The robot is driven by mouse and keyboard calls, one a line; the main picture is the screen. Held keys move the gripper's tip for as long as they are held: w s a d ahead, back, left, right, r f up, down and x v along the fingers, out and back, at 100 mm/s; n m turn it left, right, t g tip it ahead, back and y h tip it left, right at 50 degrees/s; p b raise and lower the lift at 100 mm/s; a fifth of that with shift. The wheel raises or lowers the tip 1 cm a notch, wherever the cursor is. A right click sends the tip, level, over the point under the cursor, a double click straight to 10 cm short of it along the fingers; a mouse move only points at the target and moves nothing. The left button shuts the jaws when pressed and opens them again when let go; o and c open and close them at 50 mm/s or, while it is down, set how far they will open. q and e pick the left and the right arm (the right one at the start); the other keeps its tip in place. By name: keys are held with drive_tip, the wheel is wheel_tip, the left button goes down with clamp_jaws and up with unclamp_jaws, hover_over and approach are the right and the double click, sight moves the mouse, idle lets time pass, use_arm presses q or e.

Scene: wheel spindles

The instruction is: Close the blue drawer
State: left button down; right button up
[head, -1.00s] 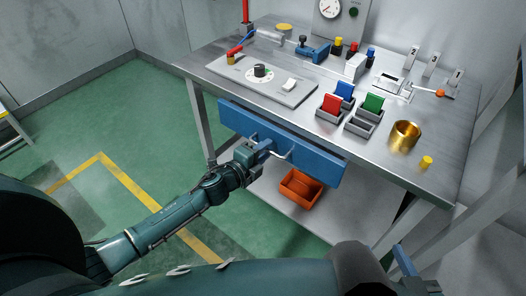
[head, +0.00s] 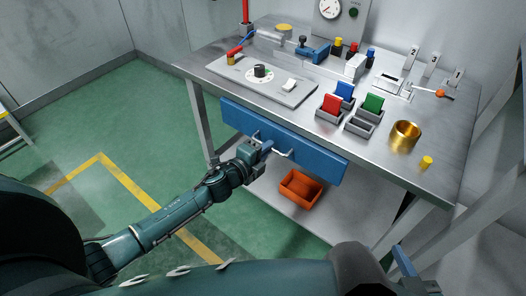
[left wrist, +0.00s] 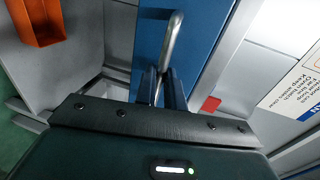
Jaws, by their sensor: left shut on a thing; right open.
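The blue drawer (head: 310,156) sits under the tabletop, its front face close to the table's front edge. Any small gap behind the front is hard to tell. A metal bar handle (head: 284,153) runs across the front. It also shows in the left wrist view (left wrist: 171,45), in front of the blue drawer face (left wrist: 205,30). My left gripper (head: 265,146) is at the handle, its two fingers (left wrist: 162,90) shut around the bar. My right gripper (head: 404,262) is partly visible at the bottom right, apart from the drawer, open and empty.
The steel workbench (head: 305,108) carries a dial panel, coloured blocks in trays and a brass cup (head: 405,135). An orange bin (head: 300,188) stands on the lower shelf below the drawer. The green floor in front is clear.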

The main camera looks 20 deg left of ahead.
use_arm(q)
drive_tip(key=w, duration=0.1)
drive_tip(key=w+d, duration=0.1)
drive_tip(key=shift+w+r, duration=0.1)
drive_tip(key=shift+w, duration=0.3)
use_arm(e)
drive_tip(key=shift+a+f, duration=0.2)
use_arm(q)
drive_tip(key=c, duration=1.7)
unclamp_jaws()
drive_tip(key=shift+w, duration=0.15)
drive_tip(key=shift+o, duration=1)
use_arm(e)
drive_tip(key=shift+w+d, duration=0.1)
use_arm(q)
drive_tip(key=p, duration=0.2)
approach(275, 140)
drive_tip(key=v, duration=0.4)
drive_tip(key=shift+s, duration=0.4)
use_arm(e)
drive_tip(key=shift+s+d+r+m, duration=0.15)
drive_tip(key=shift+d+r, duration=0.1)
drive_tip(key=shift+r, duration=0.4)
drive_tip(key=shift+s+d+r+m, duration=0.15)
drive_tip(key=shift+d+r, duration=0.1)
drive_tip(key=shift+r, duration=0.35)
